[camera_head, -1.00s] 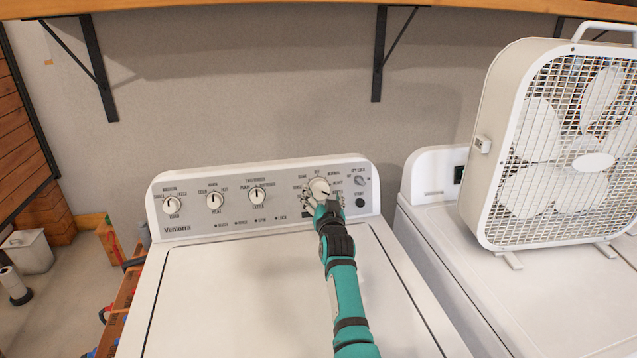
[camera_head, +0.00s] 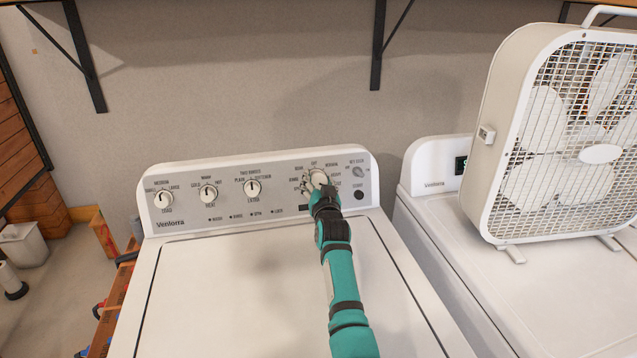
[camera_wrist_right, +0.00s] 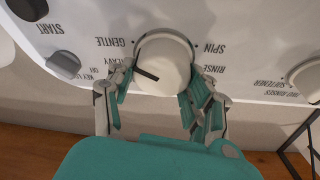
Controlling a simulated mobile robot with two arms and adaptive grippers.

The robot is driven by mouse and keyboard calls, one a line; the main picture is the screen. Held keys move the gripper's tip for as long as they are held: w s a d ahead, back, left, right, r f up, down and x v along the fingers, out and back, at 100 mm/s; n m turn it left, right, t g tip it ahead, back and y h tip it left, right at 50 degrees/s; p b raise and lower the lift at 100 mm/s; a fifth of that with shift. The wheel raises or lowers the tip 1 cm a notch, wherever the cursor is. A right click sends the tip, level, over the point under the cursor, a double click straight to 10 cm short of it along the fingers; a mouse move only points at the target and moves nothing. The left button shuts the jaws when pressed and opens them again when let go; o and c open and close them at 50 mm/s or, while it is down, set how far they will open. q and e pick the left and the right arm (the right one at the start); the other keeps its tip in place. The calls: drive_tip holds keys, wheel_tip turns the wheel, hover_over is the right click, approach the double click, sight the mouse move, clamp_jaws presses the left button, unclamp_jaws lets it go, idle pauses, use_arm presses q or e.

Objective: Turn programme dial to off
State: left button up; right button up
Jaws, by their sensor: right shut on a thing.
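The programme dial (camera_head: 318,178) is a round white knob at the right of the washer's control panel, with OFF printed above it. The gripper hides the dial's lower part in the head view. My left gripper is not in view.
Three other knobs, including the load knob (camera_head: 162,198), sit left on the panel. A small grey knob (camera_head: 358,172) and a dark start button (camera_head: 359,195) are close on the right. A box fan (camera_head: 560,130) stands on the neighbouring machine. The washer lid (camera_head: 260,290) is clear.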

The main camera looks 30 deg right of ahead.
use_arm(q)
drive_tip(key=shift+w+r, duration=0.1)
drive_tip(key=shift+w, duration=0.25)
use_arm(e)
drive_tip(key=shift+n, duration=0.3)
